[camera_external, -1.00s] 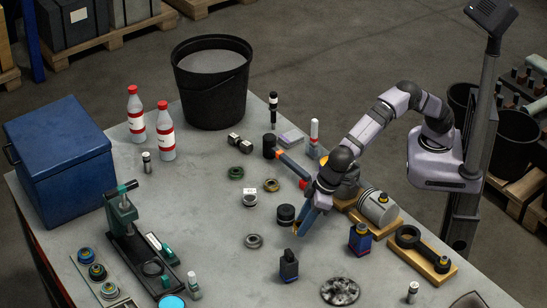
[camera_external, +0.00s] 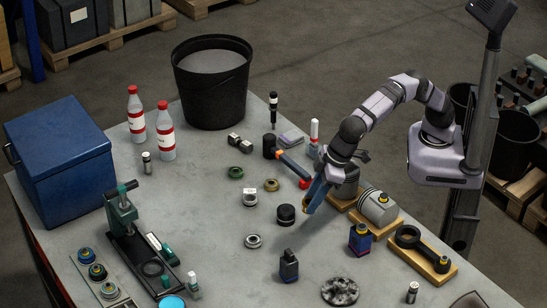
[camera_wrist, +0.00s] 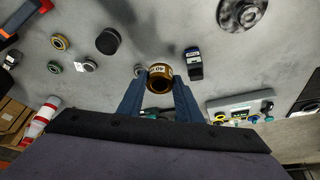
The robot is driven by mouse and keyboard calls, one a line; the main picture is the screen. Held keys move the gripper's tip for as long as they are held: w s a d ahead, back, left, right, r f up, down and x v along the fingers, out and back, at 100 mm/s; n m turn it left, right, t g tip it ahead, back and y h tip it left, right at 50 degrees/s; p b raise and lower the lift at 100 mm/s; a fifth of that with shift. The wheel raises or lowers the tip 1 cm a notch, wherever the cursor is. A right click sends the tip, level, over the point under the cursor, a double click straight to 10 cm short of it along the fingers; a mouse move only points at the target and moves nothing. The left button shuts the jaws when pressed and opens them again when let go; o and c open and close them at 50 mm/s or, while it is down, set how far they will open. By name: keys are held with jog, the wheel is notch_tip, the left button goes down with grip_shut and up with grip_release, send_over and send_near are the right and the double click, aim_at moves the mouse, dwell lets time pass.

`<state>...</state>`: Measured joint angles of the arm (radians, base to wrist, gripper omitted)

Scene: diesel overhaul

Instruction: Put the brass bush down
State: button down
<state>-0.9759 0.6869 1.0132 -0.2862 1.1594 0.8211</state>
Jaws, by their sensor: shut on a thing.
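The brass bush (camera_wrist: 160,79) sits between the two blue fingers of my gripper (camera_wrist: 160,88) in the wrist view, with a pale printed mark on its side. In the external view my gripper (camera_external: 311,205) points down and to the left, and a bit of the bush (camera_external: 304,206) shows at its tips. The bush appears held above the grey table (camera_external: 215,260), clear of other parts. A similar brass ring (camera_external: 271,185) lies on the table left of my gripper. The fingers hide much of the bush in the external view.
Wooden blocks with parts (camera_external: 430,262) are to the right. A speckled disc (camera_external: 340,291) lies in front. Table between bottle and blocks is partly free.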

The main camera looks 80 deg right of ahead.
jog(key=s+d+p, duration=0.2)
jog(key=s+d, duration=0.4)
jog(key=s+d+f+m, duration=0.1)
jog(key=s+d+f, duration=0.1)
jog(key=d+f, duration=0.2)
notch_tip(320, 180, down, 4)
jog(key=shift+s+r+h, duration=0.25)
jog(key=shift+s+h, duration=0.05)
jog(key=shift+d+f, duration=0.1)
jog(key=shift+d, duration=0.05)
jog(key=shift+f+p, duration=0.8)
jog(key=shift+f, duration=4.1)
jog(key=shift+f, duration=0.2)
